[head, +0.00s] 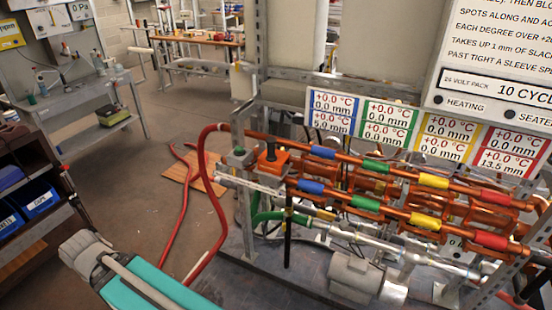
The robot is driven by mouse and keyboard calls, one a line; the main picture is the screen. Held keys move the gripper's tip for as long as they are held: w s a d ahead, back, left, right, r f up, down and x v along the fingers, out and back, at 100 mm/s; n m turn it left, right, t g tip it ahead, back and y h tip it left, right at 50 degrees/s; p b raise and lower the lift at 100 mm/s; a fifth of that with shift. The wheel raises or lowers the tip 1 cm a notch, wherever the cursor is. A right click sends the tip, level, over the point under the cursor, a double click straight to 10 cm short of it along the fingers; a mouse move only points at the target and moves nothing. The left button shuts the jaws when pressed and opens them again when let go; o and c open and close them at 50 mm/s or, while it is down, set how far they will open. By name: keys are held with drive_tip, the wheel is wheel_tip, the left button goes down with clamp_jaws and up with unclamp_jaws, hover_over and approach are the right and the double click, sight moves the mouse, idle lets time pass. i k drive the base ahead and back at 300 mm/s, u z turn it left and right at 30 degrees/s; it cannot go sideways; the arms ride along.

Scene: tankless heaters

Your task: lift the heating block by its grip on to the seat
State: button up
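An orange block with a black upright grip (270,158), which looks like the heating block, sits at the left end of the upper copper pipe. Its grip points up. I cannot tell which part is the seat. Blue (323,152), green (376,167), yellow (432,181) and red (495,197) bands mark the upper pipe, with matching bands on the lower one. My teal and grey arm shows at the lower left, apart from the block. I see no gripper fingers.
A coloured readout panel (408,128) stands behind the pipes; all read +0.0 °C, and red shows 13.5 mm. A red hose (202,190) loops left of the rig. A grey bench (83,100) and dark shelf with blue bins (40,200) stand left. Floor between is mostly clear.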

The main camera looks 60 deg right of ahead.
sight(271, 161)
drive_tip(key=z, duration=2.35)
drive_tip(key=k, duration=0.1)
drive_tip(key=u, duration=0.45)
